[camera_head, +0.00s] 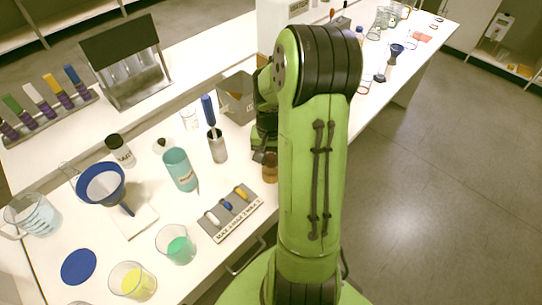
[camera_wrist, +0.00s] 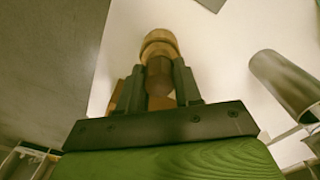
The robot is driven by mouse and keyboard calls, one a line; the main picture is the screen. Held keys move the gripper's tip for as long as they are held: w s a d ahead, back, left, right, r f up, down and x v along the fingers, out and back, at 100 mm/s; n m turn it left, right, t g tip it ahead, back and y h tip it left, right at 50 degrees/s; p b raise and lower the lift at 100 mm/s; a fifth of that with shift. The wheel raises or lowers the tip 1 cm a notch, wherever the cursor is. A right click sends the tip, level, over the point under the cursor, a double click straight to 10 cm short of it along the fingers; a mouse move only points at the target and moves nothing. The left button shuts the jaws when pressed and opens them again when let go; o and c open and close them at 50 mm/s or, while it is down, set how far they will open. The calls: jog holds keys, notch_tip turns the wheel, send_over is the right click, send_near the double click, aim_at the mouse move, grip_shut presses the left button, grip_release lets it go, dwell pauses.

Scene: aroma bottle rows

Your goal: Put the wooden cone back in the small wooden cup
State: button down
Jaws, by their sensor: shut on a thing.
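My gripper (camera_wrist: 158,90) is shut on the wooden cone (camera_wrist: 158,76), a brown piece between the two dark fingers in the wrist view. The small wooden cup (camera_wrist: 160,40) shows as a lighter tan round shape just beyond the fingertips, in line with the cone. In the head view the brown cup (camera_head: 269,170) stands on the white table right below my gripper (camera_head: 264,150), partly hidden by my green arm. The cone cannot be made out in the head view. Whether the cone touches the cup or is partly inside it, I cannot tell.
A metal cylinder (camera_wrist: 287,85) stands to the right in the wrist view; in the head view a metal holder (camera_head: 217,146) with a blue-handled tool is left of my gripper.

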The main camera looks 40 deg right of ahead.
jog(key=c, duration=0.7)
grip_release()
notch_tip(320, 180, up, 16)
jog(key=p, duration=0.4)
jog(key=shift+p, duration=0.4)
jog(key=shift+a, duration=0.1)
jog(key=s+a+r+n+t+p, duration=0.1)
jog(key=s+a+r+n, duration=0.3)
jog(key=a, duration=0.6)
jog(key=s+a+r+n+t, duration=0.4)
jog(key=s+a+r+n, duration=0.1)
jog(key=a, duration=0.5)
jog(key=shift+s+n+t+p, duration=0.35)
jog(key=shift+s+n, duration=0.25)
jog(key=shift+s, duration=0.5)
